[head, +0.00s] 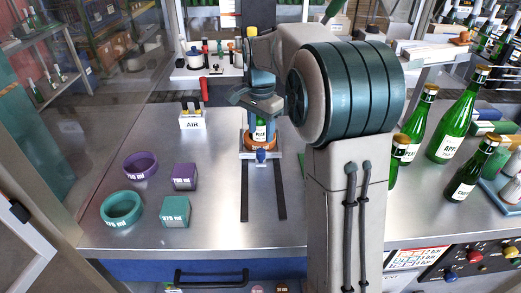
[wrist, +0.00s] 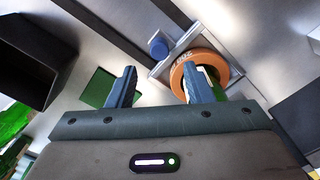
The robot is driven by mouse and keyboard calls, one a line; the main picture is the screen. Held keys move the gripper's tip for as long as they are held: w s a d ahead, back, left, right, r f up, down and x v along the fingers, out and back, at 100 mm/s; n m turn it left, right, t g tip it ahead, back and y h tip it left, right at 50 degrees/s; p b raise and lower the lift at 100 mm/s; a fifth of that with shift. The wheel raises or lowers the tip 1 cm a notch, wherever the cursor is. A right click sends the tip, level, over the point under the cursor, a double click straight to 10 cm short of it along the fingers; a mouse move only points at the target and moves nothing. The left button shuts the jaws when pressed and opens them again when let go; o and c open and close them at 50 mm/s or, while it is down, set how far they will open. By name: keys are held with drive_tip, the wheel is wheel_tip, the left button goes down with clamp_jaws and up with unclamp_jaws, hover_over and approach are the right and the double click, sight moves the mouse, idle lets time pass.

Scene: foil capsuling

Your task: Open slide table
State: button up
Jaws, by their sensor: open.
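The slide table (head: 274,158) is a small light plate at the inner end of two dark rails (head: 245,195) on the steel bench. An orange ring (head: 248,146) sits on it around a green bottle (head: 260,132) with a white label. A blue knob (head: 261,155) is on its front edge. My gripper (head: 260,108) is above the slide table, partly hiding the bottle. In the wrist view my gripper (wrist: 160,70) has its fingers apart with nothing held between them. The blue knob (wrist: 157,48) and orange ring (wrist: 205,62) lie beyond the fingertips.
A purple ring (head: 140,166), teal ring (head: 121,209), purple box (head: 184,177), teal box (head: 175,211) and AIR box (head: 192,120) stand on the left. Green bottles (head: 455,127) stand on the right. The bench along the rails is clear.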

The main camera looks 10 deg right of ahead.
sight(261, 151)
wheel_tip(261, 151, down, 7)
idle(0.4)
drive_tip(key=shift+c, duration=0.4)
clamp_jaws()
